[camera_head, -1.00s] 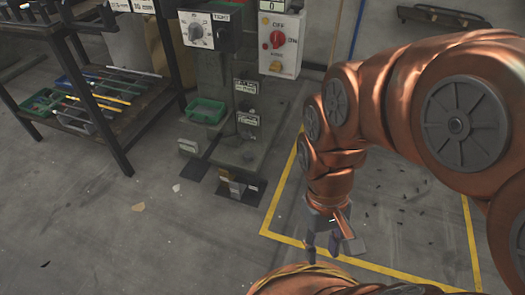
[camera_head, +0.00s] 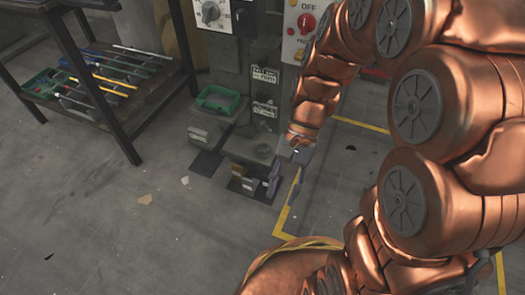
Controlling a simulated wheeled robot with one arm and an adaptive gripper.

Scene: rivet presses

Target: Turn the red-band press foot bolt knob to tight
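A grey press (camera_head: 230,75) stands behind and left of my gripper, its base on the floor. I cannot make out a red band on it. The left finger is close to the black floor plate (camera_head: 262,190); contact cannot be told. My arm hides the base's right side.
A green tray (camera_head: 218,98) is on the press. A control box with a red knob (camera_head: 306,23) is above, partly behind my arm. A dark rack (camera_head: 150,98) with tools stands at left. Yellow floor lines (camera_head: 282,222) run at right.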

